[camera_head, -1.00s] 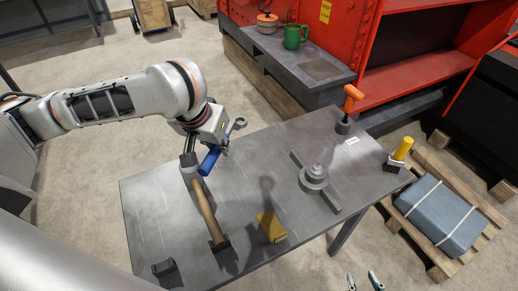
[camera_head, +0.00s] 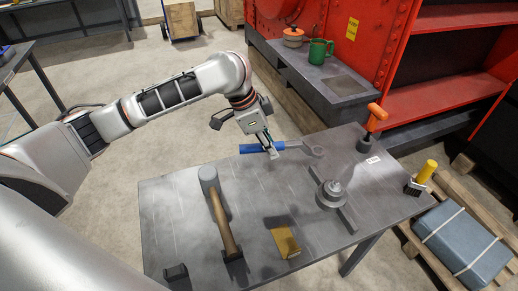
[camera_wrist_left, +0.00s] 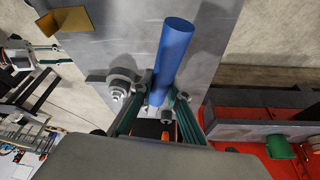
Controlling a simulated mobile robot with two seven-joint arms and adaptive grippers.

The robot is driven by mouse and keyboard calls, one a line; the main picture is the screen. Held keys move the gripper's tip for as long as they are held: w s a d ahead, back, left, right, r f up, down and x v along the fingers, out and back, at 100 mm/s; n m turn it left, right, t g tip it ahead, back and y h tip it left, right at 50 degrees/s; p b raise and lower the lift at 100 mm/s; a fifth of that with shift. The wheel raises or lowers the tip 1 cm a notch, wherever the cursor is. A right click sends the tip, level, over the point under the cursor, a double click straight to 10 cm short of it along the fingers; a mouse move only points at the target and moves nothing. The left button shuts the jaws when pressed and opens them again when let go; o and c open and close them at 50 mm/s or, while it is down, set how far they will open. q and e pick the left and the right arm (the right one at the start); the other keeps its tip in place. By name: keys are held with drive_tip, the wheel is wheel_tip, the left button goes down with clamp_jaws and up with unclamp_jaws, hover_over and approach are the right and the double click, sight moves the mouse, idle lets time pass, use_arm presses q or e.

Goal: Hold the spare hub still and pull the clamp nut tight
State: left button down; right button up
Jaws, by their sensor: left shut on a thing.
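The spare hub (camera_head: 331,194) sits on a dark bar on the grey table, right of its middle; it also shows in the left wrist view (camera_wrist_left: 122,84). A smaller round piece, seemingly the clamp nut (camera_head: 336,186), is on top of it. My left gripper (camera_head: 270,148) is shut on the blue handle of a wrench (camera_head: 255,148), above the table's far edge. The wrench's grey ring head (camera_head: 315,150) points right, behind the hub and apart from it. In the left wrist view the blue handle (camera_wrist_left: 172,55) stands between the fingers.
On the table (camera_head: 180,220) are a hammer (camera_head: 224,220), a yellow bracket (camera_head: 286,241), a small black block (camera_head: 176,272), an orange T-handle tool (camera_head: 374,122) and a yellow-handled brush (camera_head: 424,174). A red machine with a bench (camera_head: 345,85) stands behind.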

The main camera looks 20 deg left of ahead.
use_arm(q)
drive_tip(key=w+d+m+g, duration=0.4)
drive_tip(key=w+d+m, duration=0.2)
drive_tip(key=m, duration=0.5)
drive_tip(key=shift+d, duration=0.4)
drive_tip(key=shift+s+f, duration=0.1)
drive_tip(key=shift+s, duration=0.05)
drive_tip(key=s+d+n+t, duration=0.2)
drive_tip(key=s+n+t, duration=0.2)
drive_tip(key=s+n, duration=0.9)
drive_tip(key=s, duration=0.2)
drive_tip(key=shift+s+d+f+n+t+y, duration=0.3)
drive_tip(key=shift+d+f+n+t+y, duration=0.1)
use_arm(e)
drive_tip(key=shift+w, duration=0.1)
drive_tip(key=shift+c, duration=0.3)
